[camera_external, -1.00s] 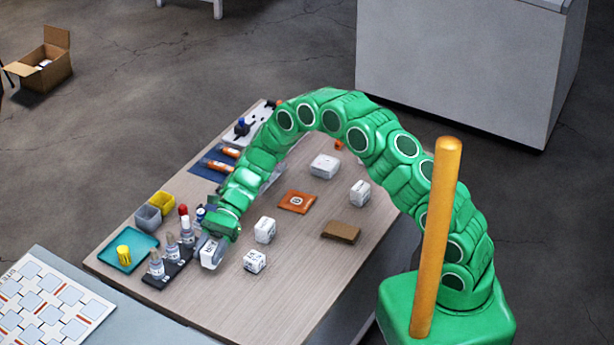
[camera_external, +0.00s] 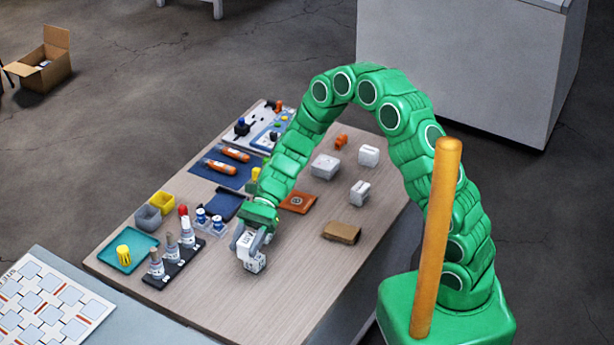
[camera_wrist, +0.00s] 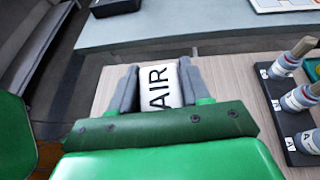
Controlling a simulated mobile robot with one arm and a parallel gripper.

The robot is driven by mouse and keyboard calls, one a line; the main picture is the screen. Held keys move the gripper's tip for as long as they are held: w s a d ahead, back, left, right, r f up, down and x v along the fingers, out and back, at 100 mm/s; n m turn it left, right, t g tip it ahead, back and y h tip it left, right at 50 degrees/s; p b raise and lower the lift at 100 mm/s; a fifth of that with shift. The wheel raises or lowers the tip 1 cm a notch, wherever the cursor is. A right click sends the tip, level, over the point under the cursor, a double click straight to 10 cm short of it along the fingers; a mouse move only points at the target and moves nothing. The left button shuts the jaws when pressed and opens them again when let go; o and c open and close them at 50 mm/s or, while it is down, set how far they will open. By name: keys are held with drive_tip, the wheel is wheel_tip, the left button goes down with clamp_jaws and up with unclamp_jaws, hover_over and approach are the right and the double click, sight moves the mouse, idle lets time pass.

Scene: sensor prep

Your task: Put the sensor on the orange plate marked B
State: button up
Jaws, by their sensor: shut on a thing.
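A white block-shaped sensor lettered "AIR" (camera_wrist: 159,88) sits between the two grey fingers of my gripper (camera_wrist: 160,90) in the wrist view. In the external view my gripper (camera_external: 250,243) is low over the table, shut on this white block (camera_external: 254,262); I cannot tell if the block touches the table. The orange plate (camera_external: 297,202) lies flat to the right of and behind my gripper, partly covered by my arm. It bears a dark round mark whose letter is too small to read. The plate is not in the wrist view.
A dark rack with several bottles (camera_external: 172,262) and a teal tray (camera_external: 128,252) stand to the left. Several white boxes (camera_external: 325,166) are at the back right. A brown block (camera_external: 341,232) lies right of the plate. The front right tabletop is clear.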

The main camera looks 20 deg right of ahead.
drive_tip(key=shift+d, duration=0.1)
drive_tip(key=w+d+r+m+t+y, duration=0.15)
drive_tip(key=w+d+m+t, duration=0.35)
drive_tip(key=w+d, duration=0.65)
drive_tip(key=w+d+f+m+t+y, duration=0.1)
drive_tip(key=w+d+m+t+y, duration=0.2)
drive_tip(key=w+d+m+t, duration=0.75)
drive_tip(key=n+g, duration=0.5)
drive_tip(key=n, duration=0.1)
hover_over(294, 202)
drive_tip(key=s, duration=0.1)
drive_tip(key=shift+m, duration=0.25)
drive_tip(key=f, duration=0.8)
drive_tip(key=shift+d, duration=0.25)
drive_tip(key=shift+w+a+f, duration=0.25)
drive_tip(key=shift+w+f, duration=0.3)
drive_tip(key=shift+f, duration=1.7)
